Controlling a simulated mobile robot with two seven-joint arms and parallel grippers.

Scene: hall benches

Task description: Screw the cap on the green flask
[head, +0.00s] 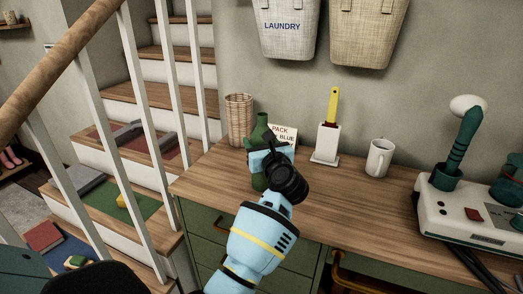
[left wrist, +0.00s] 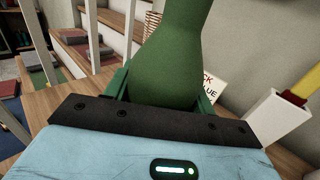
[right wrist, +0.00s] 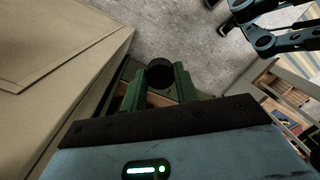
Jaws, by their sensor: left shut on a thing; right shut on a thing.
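The green flask (head: 262,121) is upright over the wooden bench top, partly hidden behind my left gripper (head: 262,155). Its neck top shows no cap in the head view. I cannot tell whether its base touches the bench. In the left wrist view, the flask (left wrist: 180,65) fills the space between the fingers of my left gripper (left wrist: 163,98), which is shut on it. In the right wrist view, my right gripper (right wrist: 159,86) is shut on a dark round cap (right wrist: 159,73) at its fingertips. The right gripper and cap are outside the head view, apart from the flask.
A wicker basket (head: 239,118), a lettered card (head: 284,132), a white holder with a yellow-handled brush (head: 327,142) and a white mug (head: 379,157) stand near the flask. A white device (head: 457,208) is at right. The bench front middle is clear. Stair railings (head: 150,130) stand left.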

